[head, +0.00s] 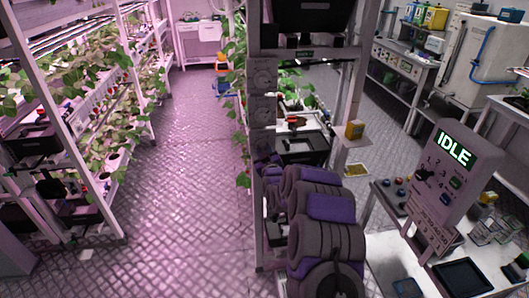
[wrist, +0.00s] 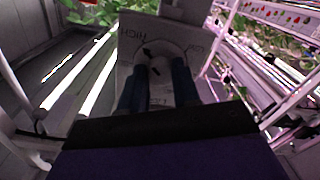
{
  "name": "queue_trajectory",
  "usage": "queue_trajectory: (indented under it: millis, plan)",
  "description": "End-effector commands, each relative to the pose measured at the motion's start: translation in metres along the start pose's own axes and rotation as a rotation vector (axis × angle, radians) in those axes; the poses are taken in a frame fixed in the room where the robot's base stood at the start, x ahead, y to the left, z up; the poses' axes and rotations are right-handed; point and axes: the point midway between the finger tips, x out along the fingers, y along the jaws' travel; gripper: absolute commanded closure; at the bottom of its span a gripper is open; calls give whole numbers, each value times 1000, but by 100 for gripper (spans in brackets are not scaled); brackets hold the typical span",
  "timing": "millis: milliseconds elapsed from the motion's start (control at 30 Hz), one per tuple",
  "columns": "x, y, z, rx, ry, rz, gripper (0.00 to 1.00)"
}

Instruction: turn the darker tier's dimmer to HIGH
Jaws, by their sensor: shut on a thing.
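In the wrist view, my gripper (wrist: 161,72) has its two dark fingers closed on either side of a round dimmer knob (wrist: 164,50). The knob sits on a pale dimmer plate (wrist: 124,70) with printed labels around it. HIGH is readable at its upper left. A dark pointer mark lies on the upper left of the dial, near HIGH; the fingers hide part of the knob. In the head view, dimmer plates (head: 263,75) run down the near post of the middle rack. My arm reaches up to the lower part of that post and hides my gripper there.
The middle rack (head: 254,215) carries plants and trays. A planted rack (head: 75,165) stands on the left, with open floor (head: 190,180) between. At right, a panel reading IDLE (head: 454,149) stands on a white bench.

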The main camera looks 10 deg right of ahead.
Motion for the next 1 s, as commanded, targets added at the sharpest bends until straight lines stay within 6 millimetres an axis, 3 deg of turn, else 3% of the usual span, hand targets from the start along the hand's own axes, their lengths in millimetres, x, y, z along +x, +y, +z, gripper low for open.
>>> queue_trajectory:
  millis: [100,667,700,933,1000]
  plan:
    - [0,-1,0,-1,-1,-2,99]
    - [0,-2,1,119,1,-2,99]
    - [0,-2,1,119,0,-2,67]
    - [0,-1,1,119,1,-1,45]
    - [0,-1,1,118,2,0,43]
